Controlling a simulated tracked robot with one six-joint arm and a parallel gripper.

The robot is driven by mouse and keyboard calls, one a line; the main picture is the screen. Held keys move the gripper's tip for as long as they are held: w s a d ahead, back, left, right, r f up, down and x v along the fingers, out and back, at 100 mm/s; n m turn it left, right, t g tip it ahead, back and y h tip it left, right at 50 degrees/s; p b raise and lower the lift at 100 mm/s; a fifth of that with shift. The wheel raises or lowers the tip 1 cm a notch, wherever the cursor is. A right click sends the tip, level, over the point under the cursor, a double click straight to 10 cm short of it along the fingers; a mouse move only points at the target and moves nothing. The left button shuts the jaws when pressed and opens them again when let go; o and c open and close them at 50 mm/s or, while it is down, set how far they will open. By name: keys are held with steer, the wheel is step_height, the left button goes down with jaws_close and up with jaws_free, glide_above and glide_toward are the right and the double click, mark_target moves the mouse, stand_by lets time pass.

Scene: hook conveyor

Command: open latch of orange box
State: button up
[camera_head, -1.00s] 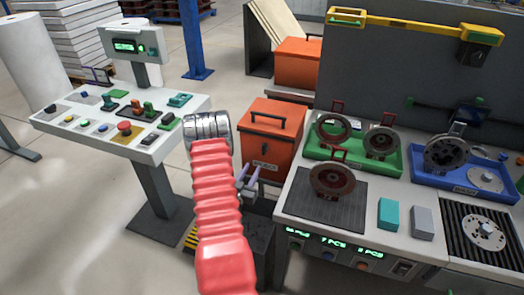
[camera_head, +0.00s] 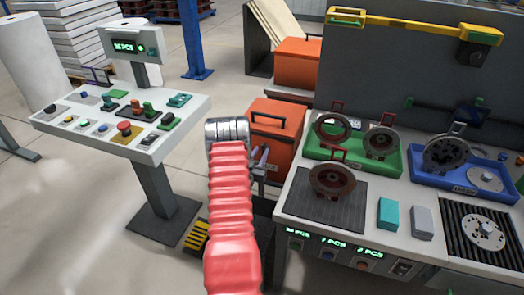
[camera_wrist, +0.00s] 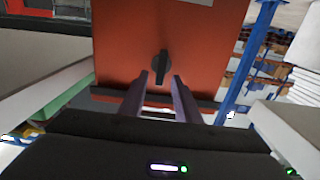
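The near orange box (camera_head: 272,135) has a black handle on its lid and stands left of the workbench in the head view. Its orange face also fills the upper middle of the wrist view (camera_wrist: 125,45). A black latch (camera_wrist: 162,66) sits on that face, with its bar upright. My gripper (camera_wrist: 162,78) is open, its two purple-grey fingers apart below the latch and pointing at it. The latch lies between the fingertips in the picture; I cannot tell whether they touch it. In the head view my gripper (camera_head: 260,158) is at the box's front, largely hidden by my red arm.
A second orange box (camera_head: 298,62) stands behind. The workbench (camera_head: 385,215) on the right carries a green tray (camera_head: 330,152), a blue tray (camera_head: 440,178) and metal discs. A control console (camera_head: 120,120) stands on the left, with open floor between.

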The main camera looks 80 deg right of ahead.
mark_target(264, 148)
steer(key=shift+s+d, duration=0.1)
steer(key=shift+d, duration=1.1)
steer(key=shift+c, duration=0.2)
jaws_close()
